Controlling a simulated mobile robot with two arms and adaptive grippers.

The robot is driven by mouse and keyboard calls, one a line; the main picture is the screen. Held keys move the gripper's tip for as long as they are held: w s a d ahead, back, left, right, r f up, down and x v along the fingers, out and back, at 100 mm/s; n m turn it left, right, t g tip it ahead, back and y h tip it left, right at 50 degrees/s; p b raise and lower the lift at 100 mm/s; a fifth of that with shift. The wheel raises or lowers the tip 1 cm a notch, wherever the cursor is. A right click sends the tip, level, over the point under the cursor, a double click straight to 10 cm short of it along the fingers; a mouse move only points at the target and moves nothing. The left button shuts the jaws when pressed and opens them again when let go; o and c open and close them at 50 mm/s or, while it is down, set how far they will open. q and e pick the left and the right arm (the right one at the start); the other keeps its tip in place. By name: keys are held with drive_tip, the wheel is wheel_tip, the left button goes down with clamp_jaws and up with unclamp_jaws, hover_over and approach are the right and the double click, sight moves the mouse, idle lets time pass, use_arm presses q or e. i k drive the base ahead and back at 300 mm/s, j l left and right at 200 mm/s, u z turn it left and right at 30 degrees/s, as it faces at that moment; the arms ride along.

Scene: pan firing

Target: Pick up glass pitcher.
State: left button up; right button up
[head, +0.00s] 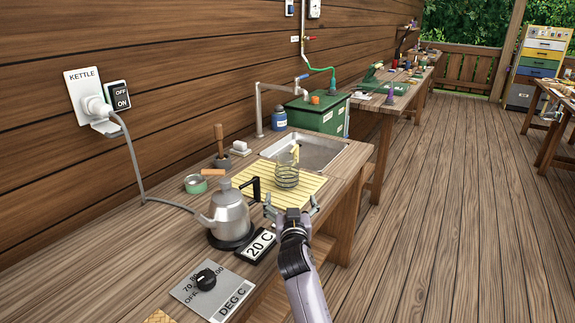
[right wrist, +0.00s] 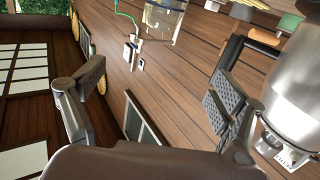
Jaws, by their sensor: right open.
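The glass pitcher (head: 286,174) is clear and stands upright on a yellow slatted mat (head: 252,184) in front of the sink. A small yellow piece shows at its rim. My right gripper (head: 291,203) is open and empty, on the near side of the pitcher and apart from it. In the right wrist view, the gripper's spread fingers (right wrist: 158,95) have nothing between them. A clear glass body, apparently the pitcher (right wrist: 163,24), shows beyond them at the top edge, partly cut off. My left gripper is in neither view.
A steel kettle (head: 229,216) with a black handle stands left of my right gripper, close to one finger in the wrist view (right wrist: 297,75). A "20 C" display (head: 260,245) and a dial box (head: 206,288) lie nearer. The sink (head: 310,150) is behind the pitcher.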

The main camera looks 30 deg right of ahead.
sight(286, 174)
drive_tip(key=i+l, duration=0.35)
drive_tip(key=l, duration=0.15)
drive_tip(key=i+l+u, duration=0.1)
drive_tip(key=i+l, duration=0.3)
drive_tip(key=l, duration=0.05)
